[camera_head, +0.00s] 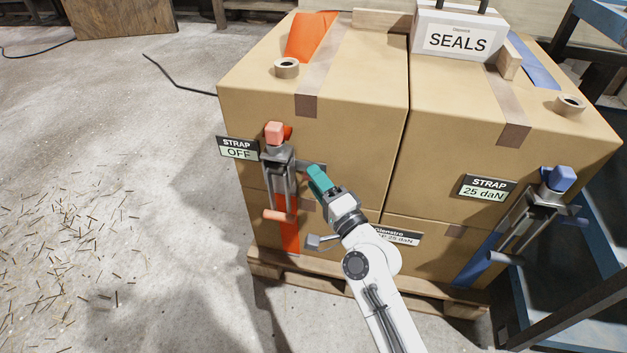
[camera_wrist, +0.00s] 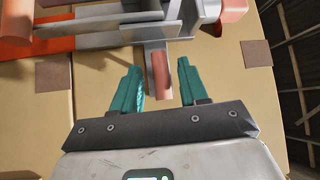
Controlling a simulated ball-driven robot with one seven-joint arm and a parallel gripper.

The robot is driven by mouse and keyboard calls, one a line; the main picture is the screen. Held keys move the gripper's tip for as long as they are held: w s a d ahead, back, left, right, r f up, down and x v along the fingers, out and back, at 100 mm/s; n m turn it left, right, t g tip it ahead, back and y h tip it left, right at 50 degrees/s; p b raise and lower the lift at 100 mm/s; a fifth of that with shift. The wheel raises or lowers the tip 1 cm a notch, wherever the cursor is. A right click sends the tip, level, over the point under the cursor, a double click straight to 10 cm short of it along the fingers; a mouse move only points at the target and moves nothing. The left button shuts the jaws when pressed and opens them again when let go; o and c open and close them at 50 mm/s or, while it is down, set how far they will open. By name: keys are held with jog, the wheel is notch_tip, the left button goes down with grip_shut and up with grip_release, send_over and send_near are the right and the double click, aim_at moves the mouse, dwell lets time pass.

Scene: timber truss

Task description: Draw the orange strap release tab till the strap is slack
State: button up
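The orange strap (camera_head: 290,237) runs down the front of the left carton stack, behind a grey tensioner (camera_head: 280,165) with a salmon knob on top and a salmon handle low down. The sign (camera_head: 238,148) beside it reads "STRAP OFF". In the wrist view a salmon-orange tab (camera_wrist: 161,75) sticks out on a grey lever below the tensioner body. My gripper (camera_wrist: 160,68) is open, with teal fingers on either side of the tab and a visible gap at each side. In the head view my gripper (camera_head: 314,173) is right of the tensioner and the tab between its fingers is hidden.
A blue strap (camera_head: 480,262) with its own tensioner (camera_head: 532,215) is at the right, with a sign (camera_head: 487,189) reading "STRAP 25 daN". A "SEALS" box (camera_head: 457,40) and tape rolls (camera_head: 287,68) stand on the cartons. The floor at left is open, with scattered slivers.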

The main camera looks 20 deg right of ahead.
jog(key=o, duration=0.4)
jog(key=shift+c, duration=0.2)
jog(key=shift+s, duration=0.1)
jog(key=shift+b+v, duration=0.55)
jog(key=shift+v, duration=2.35)
jog(key=shift+r, duration=0.1)
jog(key=s+f+n+g, duration=1)
jog(key=s+f, duration=0.3)
jog(key=s+d+f+n+g+h, duration=0.1)
jog(key=s+d+n+g+h, duration=0.2)
jog(key=s, duration=0.7)
jog(key=s+d+f+n+g+h, duration=0.1)
jog(key=s+d+f+g, duration=0.15)
jog(key=s+g, duration=0.55)
notch_tip(320, 180, up, 37)
jog(key=t+p, duration=0.2)
jog(key=p, duration=3.4)
jog(key=shift+s+d+t, duration=0.15)
jog(key=shift+s+t, duration=0.15)
jog(key=shift+s, duration=0.15)
